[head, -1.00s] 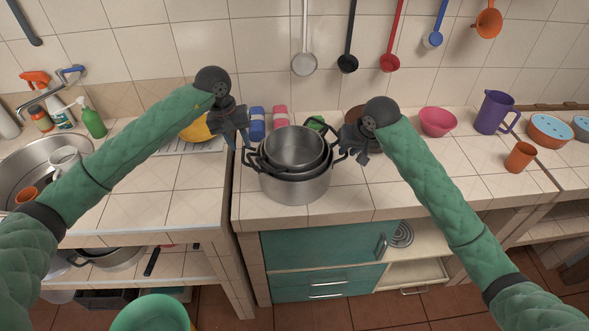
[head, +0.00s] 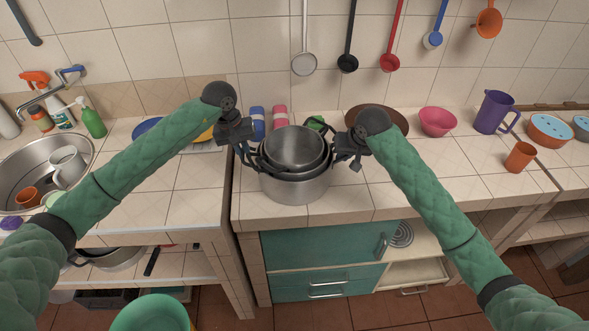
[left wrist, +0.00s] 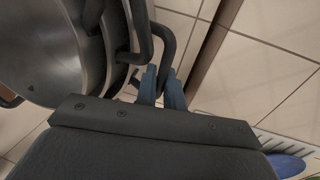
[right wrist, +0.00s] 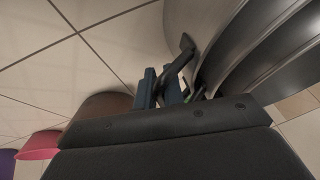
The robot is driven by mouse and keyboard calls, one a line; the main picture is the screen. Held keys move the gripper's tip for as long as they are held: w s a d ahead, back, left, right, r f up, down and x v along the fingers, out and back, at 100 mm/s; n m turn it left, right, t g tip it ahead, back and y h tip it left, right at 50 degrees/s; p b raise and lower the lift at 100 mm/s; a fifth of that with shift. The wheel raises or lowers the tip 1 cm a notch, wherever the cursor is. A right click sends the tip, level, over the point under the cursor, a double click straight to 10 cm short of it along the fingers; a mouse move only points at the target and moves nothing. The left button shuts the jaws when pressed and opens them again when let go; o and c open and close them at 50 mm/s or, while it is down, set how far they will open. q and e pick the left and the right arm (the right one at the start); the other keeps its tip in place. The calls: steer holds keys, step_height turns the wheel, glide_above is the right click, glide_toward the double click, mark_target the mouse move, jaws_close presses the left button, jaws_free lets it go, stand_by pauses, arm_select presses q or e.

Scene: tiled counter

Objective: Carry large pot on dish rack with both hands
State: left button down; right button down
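A large steel pot (head: 297,190) stands on the right counter with smaller pots (head: 294,146) nested in it. My left gripper (head: 252,157) is at the stack's left side. In the left wrist view its blue fingers (left wrist: 162,88) are close together around a black handle (left wrist: 166,50). My right gripper (head: 344,160) is at the right side. In the right wrist view its fingers (right wrist: 159,90) close around a black handle (right wrist: 182,60). Overlapping handles partly hide which pot each belongs to. The dish rack (head: 207,146) on the left counter is partly hidden by my left arm.
A blue plate (head: 147,127) and a yellow bowl (head: 207,134) are at the rack. A gap (head: 233,180) separates the counters. A brown bowl (head: 388,118) and pink bowl (head: 437,122) stand right of the pots. The left counter's front (head: 180,195) is clear.

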arm_select(q)
steer(key=shift+r, duration=0.2)
arm_select(e)
steer(key=shift+r, duration=0.2)
